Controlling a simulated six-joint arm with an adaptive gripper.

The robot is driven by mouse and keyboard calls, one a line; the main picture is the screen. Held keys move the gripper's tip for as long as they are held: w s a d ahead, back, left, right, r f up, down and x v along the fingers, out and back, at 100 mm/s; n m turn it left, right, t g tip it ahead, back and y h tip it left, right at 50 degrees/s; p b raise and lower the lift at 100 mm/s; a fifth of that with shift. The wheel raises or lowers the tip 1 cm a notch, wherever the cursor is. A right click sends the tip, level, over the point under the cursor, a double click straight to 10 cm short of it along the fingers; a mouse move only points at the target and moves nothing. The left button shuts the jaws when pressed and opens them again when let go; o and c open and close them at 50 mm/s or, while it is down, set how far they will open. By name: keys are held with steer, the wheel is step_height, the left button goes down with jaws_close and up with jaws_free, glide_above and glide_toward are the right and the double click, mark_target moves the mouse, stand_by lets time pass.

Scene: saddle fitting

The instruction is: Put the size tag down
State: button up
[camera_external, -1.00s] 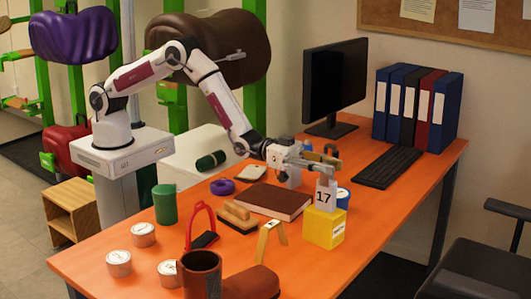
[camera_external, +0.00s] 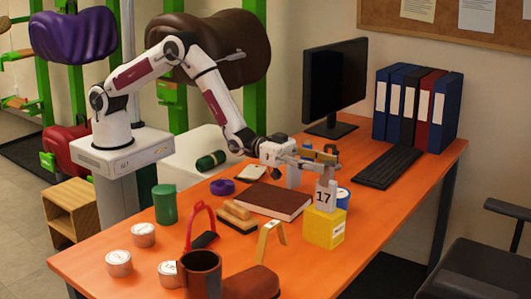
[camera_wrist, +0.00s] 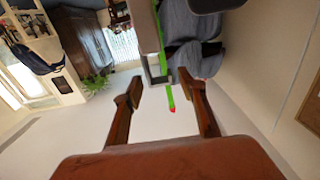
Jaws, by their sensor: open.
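The size tag (camera_external: 325,197) is a white plate marked 17. It stands upright on the yellow box (camera_external: 324,229), towards the right of the orange desk in the external view. My gripper (camera_external: 328,160) is open just above and behind the top of the tag, with nothing seen between its fingers. A small gap seems to lie between the fingers and the tag, but its depth is hard to judge. I cannot make out the tag or the box in the wrist view.
A blue container (camera_external: 343,198) stands close behind the yellow box. The monitor (camera_external: 335,82) and keyboard (camera_external: 388,167) are behind.

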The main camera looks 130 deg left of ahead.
steer(key=s, duration=0.9)
steer(key=shift+s, duration=0.35)
stand_by(0.6)
steer(key=s+d+r+g, duration=0.2)
steer(key=s+r+g, duration=0.1)
steer(key=s+r, duration=0.45)
steer(key=s+d+r+g, duration=0.2)
steer(key=s+r+g, duration=0.1)
steer(key=s+r, duration=0.4)
steer(key=s+d+f+g, duration=0.1)
steer(key=s+d+g, duration=0.1)
steer(key=s, duration=1.5)
steer(key=s+d+g, duration=0.2)
steer(key=s+g, duration=0.2)
steer(key=s, duration=1.4)
steer(key=shift+f, duration=0.4)
steer(key=shift+s, duration=0.1)
